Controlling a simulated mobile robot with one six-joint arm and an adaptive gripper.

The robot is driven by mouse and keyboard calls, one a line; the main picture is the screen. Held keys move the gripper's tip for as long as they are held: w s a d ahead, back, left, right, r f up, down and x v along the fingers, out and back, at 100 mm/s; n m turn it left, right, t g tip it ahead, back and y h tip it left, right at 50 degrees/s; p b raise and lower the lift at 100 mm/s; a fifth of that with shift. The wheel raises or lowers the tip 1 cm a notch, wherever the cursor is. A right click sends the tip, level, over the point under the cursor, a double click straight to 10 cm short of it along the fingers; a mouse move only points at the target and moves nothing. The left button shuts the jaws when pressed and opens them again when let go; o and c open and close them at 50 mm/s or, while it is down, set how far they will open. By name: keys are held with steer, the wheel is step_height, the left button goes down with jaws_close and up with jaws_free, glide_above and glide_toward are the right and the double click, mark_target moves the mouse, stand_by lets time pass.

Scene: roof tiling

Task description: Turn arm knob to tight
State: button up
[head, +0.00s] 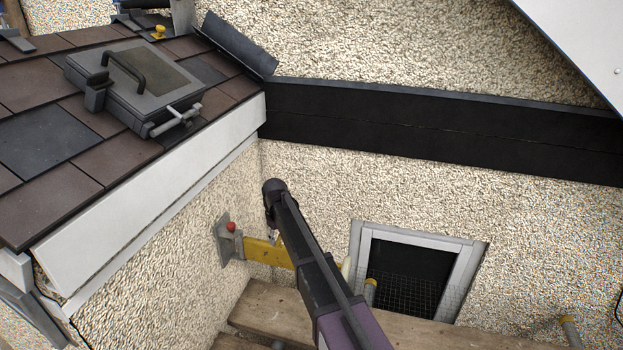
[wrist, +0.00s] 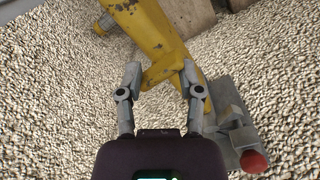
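A red round knob (head: 231,227) sits on a grey metal bracket (head: 224,246) fixed to the pebbled wall under the roof edge. A yellow arm (head: 262,252) runs right from the bracket. In the wrist view the red knob (wrist: 253,161) is at the lower right, outside my fingers, with the bracket (wrist: 222,98) above it. My gripper (wrist: 160,77) is open, and a yellow tab of the arm (wrist: 165,66) shows between its fingertips. I cannot tell whether the fingers touch it. In the head view my own arm largely hides the gripper.
Wooden scaffold planks (head: 275,310) lie below. A framed window with mesh (head: 408,275) is to the right. A grey roof hatch (head: 135,85) with a handle sits on the tiles at upper left. A white fascia board (head: 150,200) edges the roof above the bracket.

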steer(key=n, duration=0.6)
step_height(320, 180, up, 14)
steer(key=p, duration=1.4)
steer(key=s+d+r+m+p, duration=0.2)
steer(key=s+d+r+p, duration=0.2)
steer(key=r+p, duration=0.3)
steer(key=s+d+r+m+p, duration=0.2)
steer(key=s+d+r+p, duration=0.2)
steer(key=d+r+p, duration=0.2)
steer(key=shift+s+r+m+p, duration=0.25)
steer(key=shift+r+m+p, duration=0.1)
steer(key=shift+m, duration=0.05)
steer(key=shift+d, duration=0.1)
stand_by(0.3)
steer(key=m+b, duration=0.5)
steer(key=b, duration=0.9)
glide_above(278, 238)
step_height(278, 238, down, 14)
steer(key=shift+f, duration=0.1)
step_height(278, 238, down, 14)
steer(key=b, duration=1.3)
steer(key=shift+r+b, duration=0.25)
steer(key=shift+b, duration=0.1)
